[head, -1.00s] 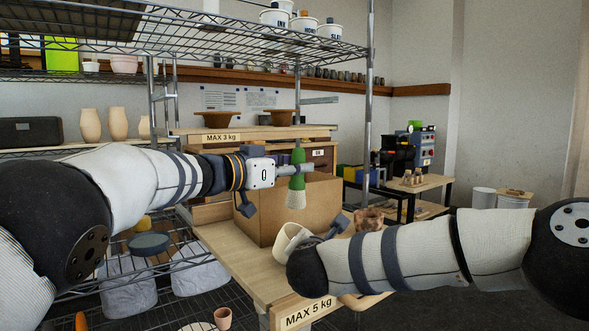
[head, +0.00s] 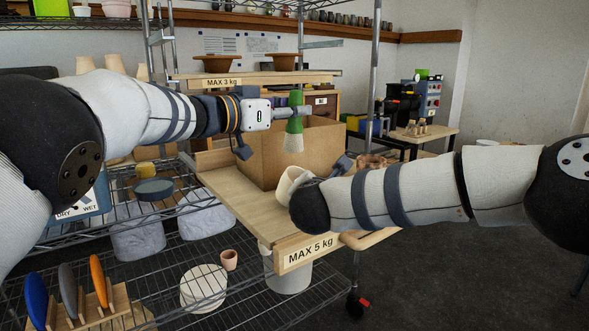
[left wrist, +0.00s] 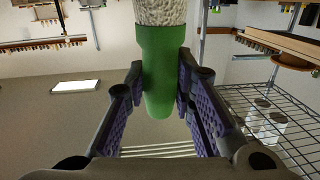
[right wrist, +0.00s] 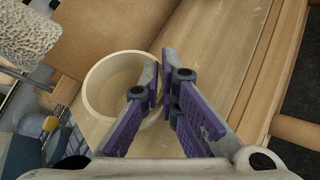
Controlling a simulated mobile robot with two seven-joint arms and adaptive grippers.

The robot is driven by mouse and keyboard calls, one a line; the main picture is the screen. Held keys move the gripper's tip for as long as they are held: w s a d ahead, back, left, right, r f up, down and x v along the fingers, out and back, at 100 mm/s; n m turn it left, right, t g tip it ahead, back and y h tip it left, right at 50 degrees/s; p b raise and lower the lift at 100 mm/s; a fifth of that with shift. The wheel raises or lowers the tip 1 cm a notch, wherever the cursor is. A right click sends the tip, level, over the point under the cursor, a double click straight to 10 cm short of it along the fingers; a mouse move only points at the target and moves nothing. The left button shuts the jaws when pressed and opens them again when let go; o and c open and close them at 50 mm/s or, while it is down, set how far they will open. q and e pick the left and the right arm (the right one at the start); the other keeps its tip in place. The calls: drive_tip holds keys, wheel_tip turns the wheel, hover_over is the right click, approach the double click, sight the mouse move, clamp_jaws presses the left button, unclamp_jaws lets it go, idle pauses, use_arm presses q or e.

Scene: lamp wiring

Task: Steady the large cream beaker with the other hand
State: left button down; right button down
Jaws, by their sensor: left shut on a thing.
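The large cream beaker (head: 292,181) stands at the near right part of the wooden board, in front of the cardboard box, and looks slightly tilted in the head view. Its round open mouth (right wrist: 112,88) shows in the right wrist view. My right gripper (right wrist: 158,72) has its fingers close together at the beaker's rim, one over the mouth and one outside, with the wall between them. My left gripper (left wrist: 160,82) is shut on the green handle of a brush (head: 294,128). The brush hangs bristles down above and behind the beaker, apart from it.
A cardboard box (head: 262,152) stands on the board marked MAX 5 kg (head: 240,196). A small brown pot (head: 372,161) is right of the beaker. The wire rack below holds a white round piece (head: 203,287), a small terracotta cup (head: 229,260) and coloured discs in a stand (head: 68,290).

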drive_tip(key=shift+f, duration=0.25)
drive_tip(key=c, duration=1.7)
unclamp_jaws()
drive_tip(key=shift+r, duration=0.1)
drive_tip(key=shift+r, duration=0.1)
